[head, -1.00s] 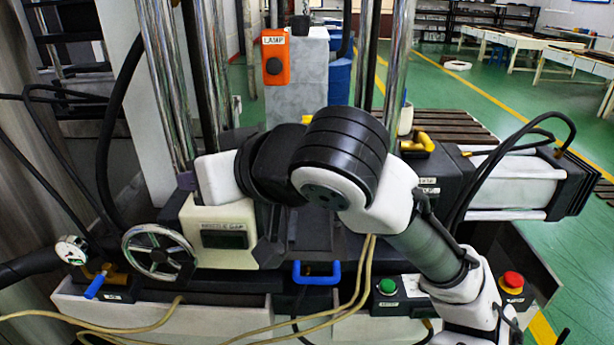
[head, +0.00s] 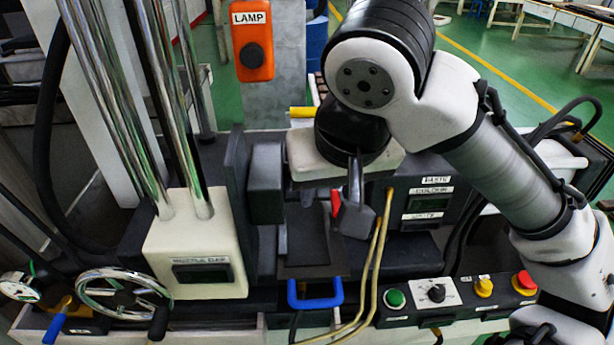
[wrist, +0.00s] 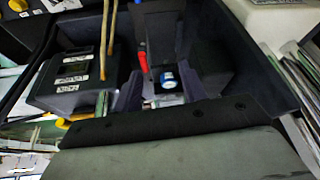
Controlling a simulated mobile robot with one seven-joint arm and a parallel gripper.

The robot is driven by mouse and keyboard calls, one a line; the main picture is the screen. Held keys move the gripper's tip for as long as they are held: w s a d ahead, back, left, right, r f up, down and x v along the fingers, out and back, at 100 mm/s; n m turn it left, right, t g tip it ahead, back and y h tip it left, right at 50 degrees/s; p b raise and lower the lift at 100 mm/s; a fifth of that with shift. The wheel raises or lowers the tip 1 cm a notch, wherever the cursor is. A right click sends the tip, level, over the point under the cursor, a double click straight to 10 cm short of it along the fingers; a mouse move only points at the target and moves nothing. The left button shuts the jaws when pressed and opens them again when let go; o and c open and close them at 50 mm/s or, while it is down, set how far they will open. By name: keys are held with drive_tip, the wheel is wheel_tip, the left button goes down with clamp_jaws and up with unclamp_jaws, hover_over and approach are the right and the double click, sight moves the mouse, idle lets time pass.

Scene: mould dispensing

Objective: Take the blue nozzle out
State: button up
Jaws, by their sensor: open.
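A small round blue part with a pale centre, which looks like the blue nozzle (wrist: 168,79), shows in the wrist view in a dark recess. It lies beyond and between the dark fingers of my gripper (wrist: 157,97), apart from them as far as I can tell. In the head view my gripper (head: 350,218) is open and points down among the dark blocks of the machine. The nozzle cannot be made out in the head view; my gripper and the blocks may hide it.
A red part (wrist: 142,57) stands close by the nozzle. Dark blocks crowd both sides. Two beige hoses (head: 377,260) run just right of my gripper. A blue handle (head: 315,303) is at the front. Chrome columns (head: 180,110) and a handwheel (head: 122,294) are at left.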

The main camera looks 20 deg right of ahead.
drive_tip(key=w+f, duration=0.1)
drive_tip(key=w, duration=0.2)
drive_tip(key=w+f+p, duration=0.1)
drive_tip(key=w+f, duration=0.1)
drive_tip(key=w, duration=0.1)
drive_tip(key=w+f+p, duration=0.1)
drive_tip(key=w, duration=0.2)
drive_tip(key=shift+w+f, duration=0.2)
drive_tip(key=shift+f, duration=0.15)
drive_tip(key=shift+c, duration=0.3)
drive_tip(key=c, duration=0.7)
